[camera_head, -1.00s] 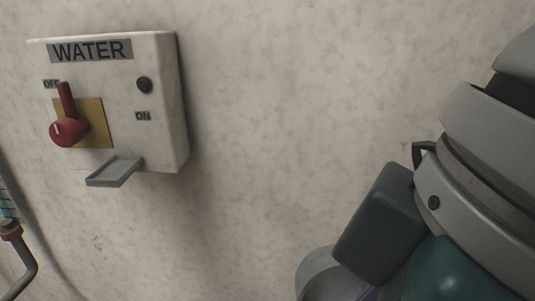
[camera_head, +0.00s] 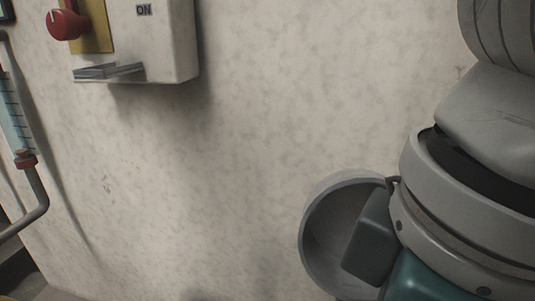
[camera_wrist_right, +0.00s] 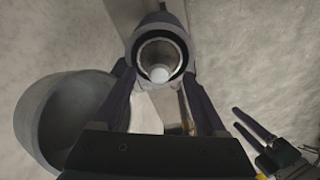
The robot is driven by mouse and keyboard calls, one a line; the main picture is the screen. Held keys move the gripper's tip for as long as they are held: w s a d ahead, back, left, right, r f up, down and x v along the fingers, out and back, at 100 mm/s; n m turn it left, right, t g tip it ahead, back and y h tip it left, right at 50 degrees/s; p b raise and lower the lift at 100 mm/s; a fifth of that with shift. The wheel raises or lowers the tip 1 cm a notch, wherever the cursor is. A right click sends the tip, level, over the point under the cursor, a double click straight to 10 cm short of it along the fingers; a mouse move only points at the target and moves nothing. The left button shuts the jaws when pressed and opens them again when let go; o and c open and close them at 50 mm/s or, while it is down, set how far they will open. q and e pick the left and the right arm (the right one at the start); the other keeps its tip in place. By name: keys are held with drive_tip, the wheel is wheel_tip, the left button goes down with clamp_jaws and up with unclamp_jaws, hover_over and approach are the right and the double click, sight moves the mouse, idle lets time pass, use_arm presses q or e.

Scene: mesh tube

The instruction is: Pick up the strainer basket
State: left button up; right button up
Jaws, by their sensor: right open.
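In the right wrist view a round open-ended tube (camera_wrist_right: 161,55) has a dark rim, a pale, mesh-like inner wall and a bright round spot deep inside. This may be the strainer basket or the housing around it; I cannot tell which. My right gripper (camera_wrist_right: 159,82) is open, with one dark finger on each side of the tube's lower part. I cannot tell whether the fingers touch it. The tube does not show in the head view, where my right arm fills the right side.
A grey round bowl-like housing (camera_head: 326,228) is at the wall, partly behind my right arm; a similar one shows left of the gripper (camera_wrist_right: 62,120). The water switch box (camera_head: 165,45) has a red knob (camera_head: 66,25). A graduated glass tube (camera_head: 15,118) and pipe are at left.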

wheel_tip(320, 180, down, 3)
drive_tip(key=shift+w+a+f+b, duration=0.1)
drive_tip(key=shift+w+a+b, duration=0.05)
drive_tip(key=shift+b, duration=0.35)
clamp_jaws()
idle(1.0)
